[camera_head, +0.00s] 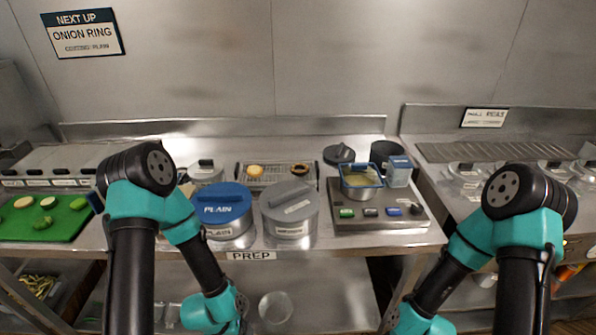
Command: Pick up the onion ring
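On a wire rack (278,178) at the back of the prep counter lie two small pieces. The right one (300,169) is brownish with a dark middle and looks like a ring. The left one (255,170) is a pale golden round; it is too small to tell whether it has a hole. I cannot tell for sure which is the onion ring. Both my arms fold down in front of the counter, and their grippers are out of the frame below, well away from the rack.
A wall sign (83,33) reads "NEXT UP ONION RING". A blue-lidded tub (221,207) marked PLAIN and a grey-lidded tub (289,208) stand in front of the rack. A blue-rimmed basket (361,180) stands on the right. A green board (60,222) holds cut pieces.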

